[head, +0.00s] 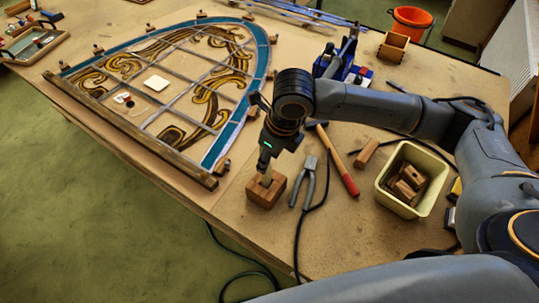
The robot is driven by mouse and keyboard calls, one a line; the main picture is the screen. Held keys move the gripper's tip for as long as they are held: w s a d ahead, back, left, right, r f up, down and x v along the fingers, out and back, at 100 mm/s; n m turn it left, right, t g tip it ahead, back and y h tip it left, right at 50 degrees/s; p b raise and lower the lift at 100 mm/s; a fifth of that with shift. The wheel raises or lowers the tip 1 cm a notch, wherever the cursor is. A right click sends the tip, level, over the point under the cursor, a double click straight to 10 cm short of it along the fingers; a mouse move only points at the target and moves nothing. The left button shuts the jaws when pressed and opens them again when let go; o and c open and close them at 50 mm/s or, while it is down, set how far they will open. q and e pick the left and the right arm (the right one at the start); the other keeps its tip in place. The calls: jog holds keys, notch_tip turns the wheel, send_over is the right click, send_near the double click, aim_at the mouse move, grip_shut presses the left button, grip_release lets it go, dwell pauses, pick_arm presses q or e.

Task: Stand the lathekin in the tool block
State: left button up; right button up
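The tool block (264,193) is a small brown wooden block near the front edge of the table. The lathekin (267,175) is a short pale strip. It stands roughly upright, with its lower end at the block's top; how deep it sits in the block I cannot tell. My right gripper (264,164) points down over the block, its fingertips shut around the upper part of the lathekin and hiding its top. My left gripper is not in view.
Pliers (309,182) and a hammer (338,160) lie close right of the block. A cream bin (383,199) holds wooden blocks. The leaded panel (238,117) lies behind left, with a wooden batten (130,135) along its edge. A black cable (298,238) crosses the front edge.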

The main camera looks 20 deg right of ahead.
jog(key=shift+r, duration=0.1)
notch_tip(320, 180, up, 12)
jog(key=s+d, duration=0.1)
jog(key=s, duration=0.1)
jog(key=shift+d+f, duration=0.2)
jog(key=shift+d, duration=0.05)
